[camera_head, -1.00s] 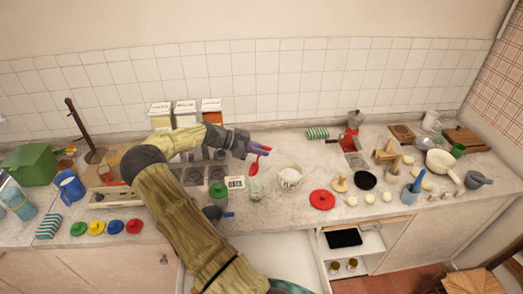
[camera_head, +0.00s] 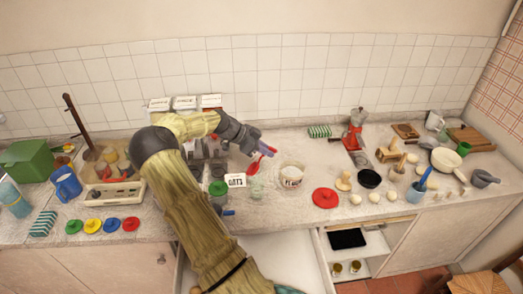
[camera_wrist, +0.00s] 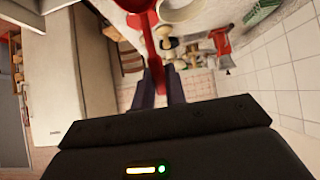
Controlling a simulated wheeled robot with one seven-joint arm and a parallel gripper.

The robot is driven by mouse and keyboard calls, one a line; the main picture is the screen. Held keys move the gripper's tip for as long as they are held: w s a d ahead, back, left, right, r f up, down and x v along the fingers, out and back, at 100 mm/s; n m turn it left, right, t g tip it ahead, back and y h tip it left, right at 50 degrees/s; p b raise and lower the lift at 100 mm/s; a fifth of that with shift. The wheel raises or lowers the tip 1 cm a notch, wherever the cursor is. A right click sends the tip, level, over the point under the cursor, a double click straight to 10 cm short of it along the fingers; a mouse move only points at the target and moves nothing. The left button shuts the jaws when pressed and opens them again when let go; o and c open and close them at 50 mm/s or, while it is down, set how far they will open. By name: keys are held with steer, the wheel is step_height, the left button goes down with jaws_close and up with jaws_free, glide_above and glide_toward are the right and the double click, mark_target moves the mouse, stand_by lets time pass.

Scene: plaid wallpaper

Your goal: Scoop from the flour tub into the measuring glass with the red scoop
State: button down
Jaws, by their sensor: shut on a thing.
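My gripper (camera_head: 263,151) is shut on the handle of the red scoop (camera_head: 254,167), above the counter and just left of the flour tub. In the wrist view the red scoop (camera_wrist: 152,50) runs up from between my fingers (camera_wrist: 160,88) to a round red part at the top edge. The flour tub (camera_head: 291,180) is a round, pale, open tub with dark lettering on its side. I cannot clearly make out the measuring glass; the area below the scoop is pale and small. What the scoop's bowl holds cannot be told.
A red lid (camera_head: 325,198) lies right of the tub. Canisters (camera_head: 185,103) stand behind my arm. A drawer is open below.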

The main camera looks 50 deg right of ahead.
mark_target(276, 150)
steer(key=s+d+t+y, duration=0.1)
steer(key=s+d+f+t+y, duration=0.1)
steer(key=d+t+y, duration=0.1)
steer(key=shift+s+y, duration=0.25)
steer(key=shift+y, duration=0.05)
steer(key=shift+s+d+f+t+y, duration=0.4)
steer(key=shift+s+d+t+y, duration=0.35)
steer(key=shift+y, duration=0.25)
steer(key=shift+s+d+f+t+y, duration=0.35)
steer(key=shift+s+d+t+y, duration=0.15)
steer(key=shift+d+t+y, duration=0.4)
steer(key=shift+w+a, duration=0.1)
steer(key=shift+a, duration=0.15)
